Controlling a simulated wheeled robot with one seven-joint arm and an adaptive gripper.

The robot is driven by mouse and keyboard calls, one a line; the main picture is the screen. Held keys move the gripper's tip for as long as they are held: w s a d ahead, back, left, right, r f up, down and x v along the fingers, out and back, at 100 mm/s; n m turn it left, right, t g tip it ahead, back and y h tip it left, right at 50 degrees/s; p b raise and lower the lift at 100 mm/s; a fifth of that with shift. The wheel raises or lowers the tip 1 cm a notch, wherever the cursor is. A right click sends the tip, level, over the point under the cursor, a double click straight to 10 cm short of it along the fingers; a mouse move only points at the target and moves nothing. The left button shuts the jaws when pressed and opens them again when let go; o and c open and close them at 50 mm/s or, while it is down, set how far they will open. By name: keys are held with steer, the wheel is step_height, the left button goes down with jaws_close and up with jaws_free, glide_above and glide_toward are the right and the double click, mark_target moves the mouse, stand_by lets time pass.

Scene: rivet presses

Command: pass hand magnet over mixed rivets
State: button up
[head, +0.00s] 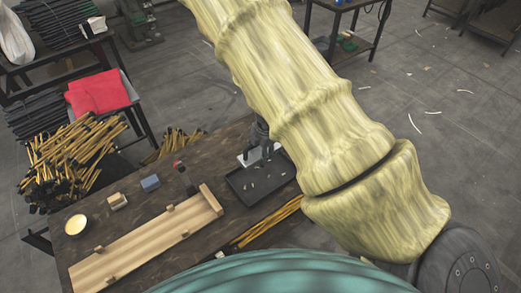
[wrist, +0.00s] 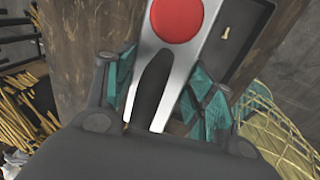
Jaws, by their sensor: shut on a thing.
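My gripper (wrist: 160,88) is shut on the hand magnet (wrist: 178,18), a silver bar with a red disc and a dark grip between my teal fingertips. In the head view my gripper (head: 259,138) is at the far end of the dark tray (head: 240,186), and a pale part of the magnet (head: 244,159) shows just below it. Several small brass rivets (head: 254,187) lie in the tray. One rivet (wrist: 225,33) also shows in the wrist view, right of the magnet. My arm hides part of the tray's right side. I cannot tell whether the magnet touches the tray.
A wooden board with blocks (head: 150,240) lies left of the tray on the dark bench. A blue block (head: 150,183), a small wooden block (head: 118,201) and a round cup (head: 76,225) stand behind it. Yellow rods (head: 268,222) lie in front of the tray.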

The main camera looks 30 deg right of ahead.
steer(key=shift+r, duration=0.4)
steer(key=shift+s+f+b, duration=0.2)
steer(key=shift+s+b, duration=0.35)
steer(key=shift+b, duration=0.3)
steer(key=shift+s+a+b, duration=0.75)
steer(key=shift+s+b, duration=2.15)
steer(key=shift+b, duration=0.2)
step_height(320, 180, down, 8)
steer(key=b, duration=0.9)
steer(key=shift+f, duration=0.25)
steer(key=shift+w+r+p, duration=0.2)
steer(key=shift+w+p, duration=0.25)
steer(key=shift+p, duration=0.05)
steer(key=shift+w+a+p, duration=0.15)
steer(key=shift+w+p, duration=0.9)
steer(key=shift+w, duration=0.45)
steer(key=shift+w+a+p, duration=0.1)
steer(key=shift+w+p, duration=0.95)
steer(key=shift+w, duration=0.45)
step_height(320, 180, up, 9)
steer(key=p, duration=0.8)
steer(key=shift+s+f+p, duration=0.1)
steer(key=shift+f+p, duration=0.1)
steer(key=shift+p, duration=0.15)
